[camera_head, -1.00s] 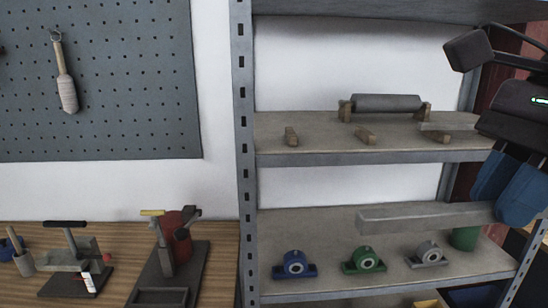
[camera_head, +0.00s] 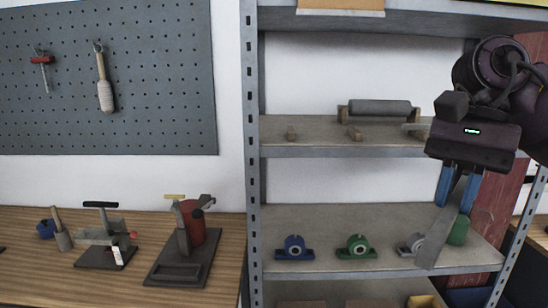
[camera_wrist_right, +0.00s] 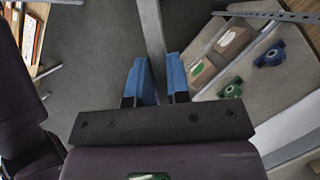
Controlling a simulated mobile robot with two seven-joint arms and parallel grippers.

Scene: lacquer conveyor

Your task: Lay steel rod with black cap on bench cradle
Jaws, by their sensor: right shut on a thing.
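My right gripper (camera_head: 457,203) is shut on a long grey steel bar (camera_head: 438,242), which slants down and to the left in front of the lower shelf. In the right wrist view the bar (camera_wrist_right: 152,30) runs away between the two blue fingers (camera_wrist_right: 157,78). No black cap shows on the part of it in view, so I cannot tell if it is the capped rod. A grey cylinder (camera_head: 380,107) lies across a wooden cradle (camera_head: 343,114) on the upper shelf. I cannot make out a cradle on the wooden bench (camera_head: 225,245). My left gripper is not in view.
The lower shelf holds blue (camera_head: 294,248), green (camera_head: 357,246) and grey (camera_head: 411,243) bearing blocks and a green can (camera_head: 459,231), close around the bar. A metal shelf post (camera_head: 251,150) separates shelves and bench. Tools and a black-based fixture (camera_head: 180,268) stand on the bench.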

